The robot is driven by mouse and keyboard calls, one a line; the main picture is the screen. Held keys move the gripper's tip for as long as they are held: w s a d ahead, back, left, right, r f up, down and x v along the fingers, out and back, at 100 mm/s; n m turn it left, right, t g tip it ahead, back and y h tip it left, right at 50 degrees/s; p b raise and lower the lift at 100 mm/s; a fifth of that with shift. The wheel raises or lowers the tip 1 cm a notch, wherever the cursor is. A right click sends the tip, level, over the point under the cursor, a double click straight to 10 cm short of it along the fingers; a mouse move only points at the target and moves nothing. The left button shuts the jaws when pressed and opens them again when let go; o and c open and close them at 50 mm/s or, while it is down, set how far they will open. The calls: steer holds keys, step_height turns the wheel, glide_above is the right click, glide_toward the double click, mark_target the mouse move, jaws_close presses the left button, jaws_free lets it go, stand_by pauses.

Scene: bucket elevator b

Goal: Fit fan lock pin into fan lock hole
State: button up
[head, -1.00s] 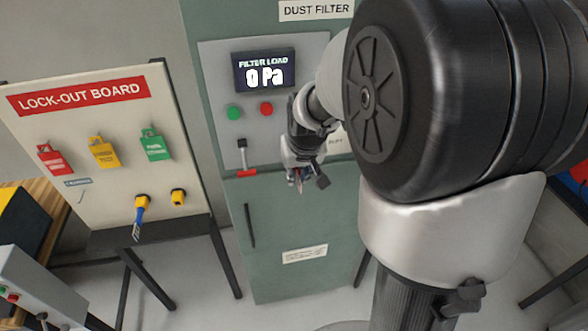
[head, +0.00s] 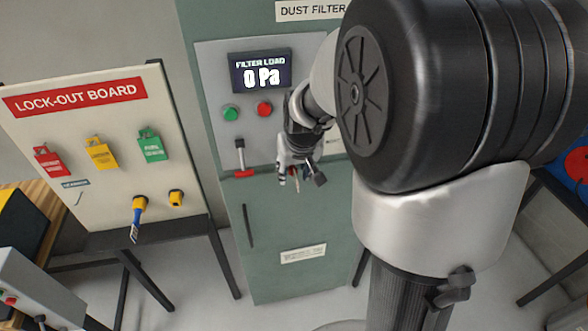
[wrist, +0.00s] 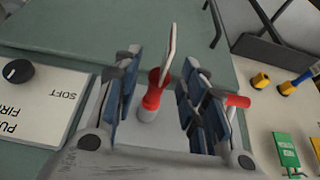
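A red-headed pin (wrist: 153,92), which I take for the fan lock pin, stands at a pale round boss (wrist: 148,115) in the wrist view. A thin pale strip (wrist: 170,50) shows at its head. My gripper (wrist: 160,100) is around the pin, with its dark blue pads on both sides and visible gaps to it, so it looks open. In the head view my gripper (head: 300,177) is at the lower right of the cabinet's control panel, with some red between its fingers. The hole itself is hidden; how deep the pin sits I cannot tell.
A red-based lever (head: 241,172) is left of my gripper on the panel; its red part shows beside the right finger in the wrist view (wrist: 238,101). A knob (wrist: 17,71) is on the other side. The lock-out board (head: 100,185) stands left.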

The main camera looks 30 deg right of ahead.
steer(key=shift+r, duration=0.15)
steer(key=v, duration=1.1)
steer(key=shift+s+r, duration=0.25)
steer(key=shift+r, duration=0.1)
steer(key=shift+a, duration=0.1)
steer(key=s+a+f+n+b, duration=0.1)
steer(key=s+a+f+b, duration=0.4)
steer(key=s, duration=0.4)
steer(key=s+a+f+n+y+b, duration=0.1)
steer(key=s+a+f+n+b, duration=0.1)
steer(key=s+a+f+b, duration=0.4)
steer(key=s+a+f, duration=0.1)
steer(key=s+f, duration=0.1)
steer(key=s, duration=0.2)
steer(key=shift+s+a+f, duration=0.15)
steer(key=shift+s+a, duration=0.05)
